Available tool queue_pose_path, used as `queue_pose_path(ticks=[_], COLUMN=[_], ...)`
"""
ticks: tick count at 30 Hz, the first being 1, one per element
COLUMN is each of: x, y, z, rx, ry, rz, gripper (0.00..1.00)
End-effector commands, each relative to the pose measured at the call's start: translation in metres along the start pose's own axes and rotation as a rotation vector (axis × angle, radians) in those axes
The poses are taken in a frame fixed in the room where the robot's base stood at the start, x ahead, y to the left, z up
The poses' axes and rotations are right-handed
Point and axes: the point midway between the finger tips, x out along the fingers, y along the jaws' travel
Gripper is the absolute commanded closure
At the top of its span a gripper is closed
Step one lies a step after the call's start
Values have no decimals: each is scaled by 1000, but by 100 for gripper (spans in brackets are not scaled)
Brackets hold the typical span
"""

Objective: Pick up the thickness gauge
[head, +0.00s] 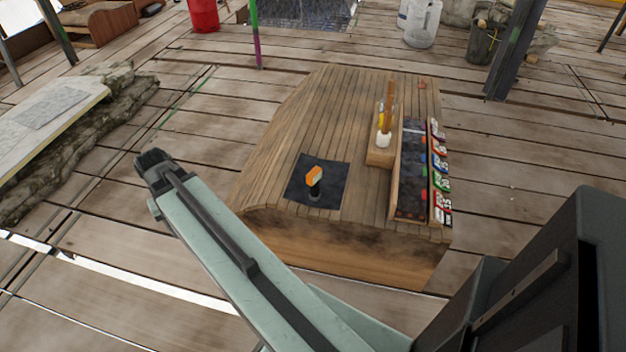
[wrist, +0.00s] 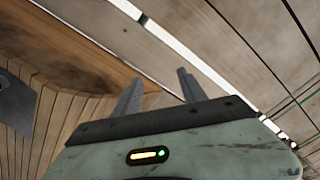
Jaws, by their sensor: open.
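A small upright item with an orange top and dark lower part (head: 314,180), which looks like the thickness gauge, stands on a dark square mat (head: 331,199) on the wooden bench. In the wrist view, my gripper (wrist: 159,88) shows two dark fingers spread apart with nothing between them. The bench's edge and planks (wrist: 62,110) and the floor lie beyond the fingers. A dark piece of the mat shows at the wrist view's left edge (wrist: 14,103); the gauge is not visible there. In the head view, my arm reaches up-left beside the bench, its dark end left of the gauge.
A wooden holder (head: 380,157) with a white cup and upright tools stands right of the mat. A dark tray (head: 413,170) and several coloured packs (head: 441,185) line the bench's right side. A stone-edged slab (head: 60,125) lies left; plank floor between is clear.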

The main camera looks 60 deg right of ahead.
Motion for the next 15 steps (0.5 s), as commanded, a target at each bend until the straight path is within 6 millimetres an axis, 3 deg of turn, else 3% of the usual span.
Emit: queue_pose_path(ticks=[1,4,6,9,12,15], x=[-22,-41,-54,-68,-77,-81], y=[51,152,221,306,367,403], z=[-14,-21,-16,4,27,44], rx=[146,445,647,897,1086,1198], ry=[-2,-6,-8,-12,-15,-17], rz=[2,5,8,11,14,16], gripper=[51,51,51,51,51,51])
